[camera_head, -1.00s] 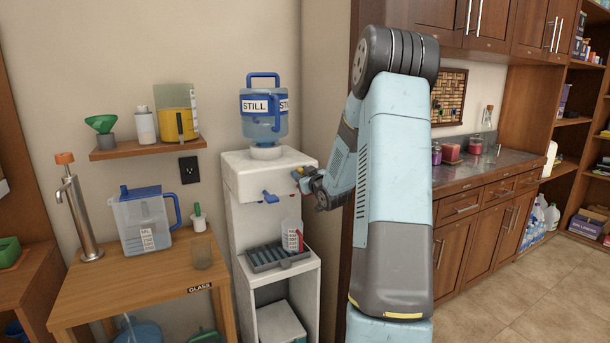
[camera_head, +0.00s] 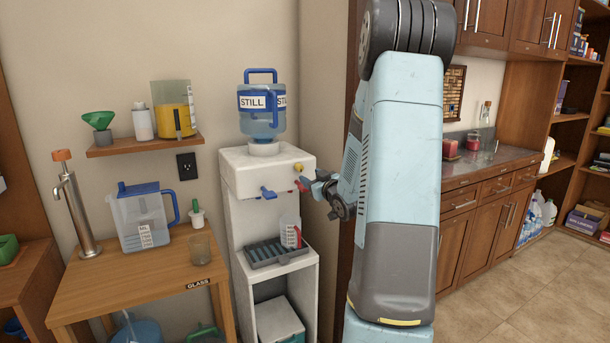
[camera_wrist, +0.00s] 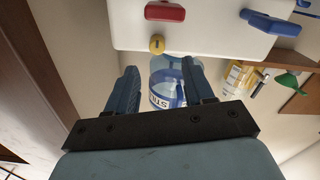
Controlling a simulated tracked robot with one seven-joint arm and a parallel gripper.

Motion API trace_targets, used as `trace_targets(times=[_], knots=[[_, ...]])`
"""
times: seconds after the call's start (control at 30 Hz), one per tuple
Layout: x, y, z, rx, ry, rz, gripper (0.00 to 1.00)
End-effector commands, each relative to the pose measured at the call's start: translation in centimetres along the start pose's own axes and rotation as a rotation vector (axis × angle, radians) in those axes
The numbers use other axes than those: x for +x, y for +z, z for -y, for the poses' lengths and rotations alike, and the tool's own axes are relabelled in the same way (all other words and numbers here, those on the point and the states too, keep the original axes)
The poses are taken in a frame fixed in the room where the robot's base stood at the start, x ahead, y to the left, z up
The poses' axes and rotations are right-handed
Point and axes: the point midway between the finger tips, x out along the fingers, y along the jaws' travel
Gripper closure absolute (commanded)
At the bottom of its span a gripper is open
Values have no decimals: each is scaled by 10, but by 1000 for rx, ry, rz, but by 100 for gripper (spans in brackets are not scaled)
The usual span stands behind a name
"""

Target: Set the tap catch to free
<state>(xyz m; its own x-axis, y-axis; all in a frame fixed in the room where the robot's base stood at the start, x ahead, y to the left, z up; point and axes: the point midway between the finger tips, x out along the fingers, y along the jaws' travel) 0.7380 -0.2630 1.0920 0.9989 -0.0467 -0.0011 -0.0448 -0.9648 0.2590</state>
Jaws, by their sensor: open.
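The white water dispenser (camera_head: 240,172) has a blue tap (camera_head: 268,193) and a red tap (camera_head: 301,185) on its front. A small round yellow knob (camera_head: 298,167), which may be the tap catch, sits near the red tap. In the wrist view the yellow knob (camera_wrist: 157,44) bears a dark mark and lies beyond my fingertips, beside the red tap (camera_wrist: 165,12); the blue tap (camera_wrist: 270,22) is farther right. My gripper (camera_head: 314,184) is open and empty, just right of the red tap; its two fingers (camera_wrist: 160,74) also show in the wrist view, apart from the knob.
A blue STILL bottle (camera_head: 262,112) stands on the dispenser. A wooden table (camera_head: 130,284) with a pitcher (camera_head: 142,215) and a glass (camera_head: 200,249) is at left.

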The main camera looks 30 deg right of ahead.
Motion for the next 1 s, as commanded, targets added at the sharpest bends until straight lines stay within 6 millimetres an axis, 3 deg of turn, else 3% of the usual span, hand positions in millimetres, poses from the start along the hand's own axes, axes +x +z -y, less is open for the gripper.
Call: trace_targets(times=[0.1,0.33,1.0], knots=[[-21,0,1,0,0,1,48],[-44,0,0,1,-1,1,48],[-47,-1,2,-1,-1,3,48]])
